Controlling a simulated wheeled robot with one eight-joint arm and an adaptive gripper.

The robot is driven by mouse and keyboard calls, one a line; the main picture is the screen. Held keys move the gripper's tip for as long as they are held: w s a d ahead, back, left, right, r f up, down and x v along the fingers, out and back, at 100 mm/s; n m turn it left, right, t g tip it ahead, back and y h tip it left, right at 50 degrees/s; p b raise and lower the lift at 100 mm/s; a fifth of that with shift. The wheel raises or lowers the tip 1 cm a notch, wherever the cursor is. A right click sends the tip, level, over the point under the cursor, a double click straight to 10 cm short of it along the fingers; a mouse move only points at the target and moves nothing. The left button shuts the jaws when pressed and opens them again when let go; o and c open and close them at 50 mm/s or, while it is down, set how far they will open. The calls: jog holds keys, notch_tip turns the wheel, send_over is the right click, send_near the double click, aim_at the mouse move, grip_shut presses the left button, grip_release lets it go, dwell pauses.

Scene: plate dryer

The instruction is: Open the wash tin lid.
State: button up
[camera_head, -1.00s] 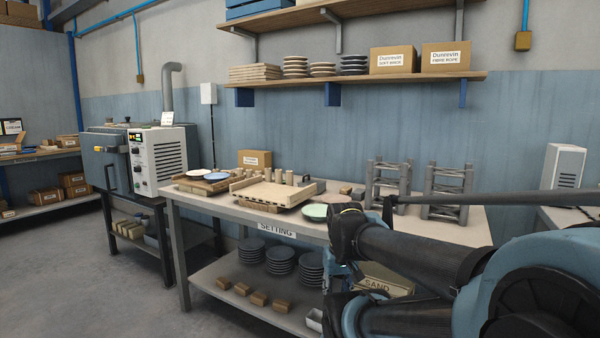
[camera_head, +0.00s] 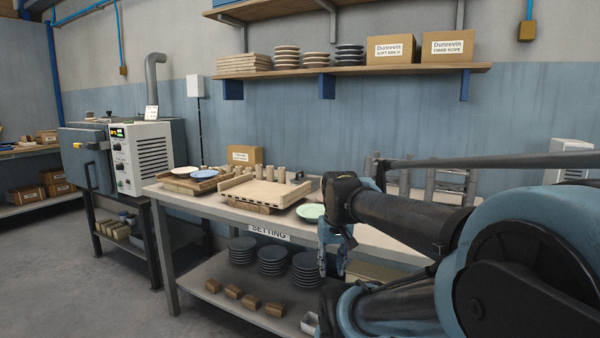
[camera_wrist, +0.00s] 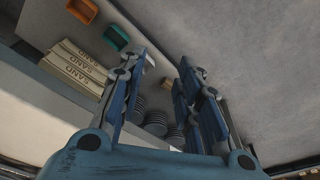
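I cannot pick out a wash tin or its lid for certain in either view. My gripper (camera_head: 334,252) hangs at the front edge of the setting bench, pointing down, beside the lower shelf. In the wrist view my gripper (camera_wrist: 168,66) has its two blue fingers apart with nothing between them. Below it are an orange bin (camera_wrist: 83,10), a green bin (camera_wrist: 117,37) and several bags marked SAND (camera_wrist: 75,68). My arm hides the right part of the bench in the head view.
The setting bench (camera_head: 215,207) holds a wooden board (camera_head: 265,193), a pale green plate (camera_head: 311,212) and grey racks (camera_head: 446,184). Stacked dark plates (camera_head: 272,261) and small blocks (camera_head: 252,301) fill the lower shelf. A kiln (camera_head: 90,160) stands left. The floor (camera_head: 80,270) at front left is clear.

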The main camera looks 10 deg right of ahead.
jog(key=w+r+m, duration=0.2)
jog(key=w+r, duration=1.4)
jog(key=r, duration=0.1)
jog(key=w+r+m, duration=0.1)
jog(key=w+r, duration=0.4)
jog(key=w, duration=0.7)
jog(key=w+d+r+m+y, duration=0.1)
jog(key=w+r, duration=0.4)
jog(key=w, duration=0.6)
jog(key=w+r+m, duration=0.1)
jog(key=w+r, duration=0.4)
jog(key=w, duration=0.7)
jog(key=w+d+f+m+g, duration=0.1)
jog(key=w+f, duration=0.1)
jog(key=w, duration=0.6)
jog(key=w+d+f+m, duration=0.1)
jog(key=w+f, duration=0.1)
jog(key=w, duration=0.5)
jog(key=shift+y, duration=0.4)
jog(key=a+f, duration=0.1)
jog(key=f, duration=0.4)
jog(key=w+a+f, duration=0.1)
jog(key=f, duration=0.5)
jog(key=w+f, duration=0.1)
jog(key=f, duration=0.4)
jog(key=shift+w+a+f, duration=0.15)
jog(key=shift+a, duration=0.25)
grip_shut()
jog(key=shift+a, duration=0.1)
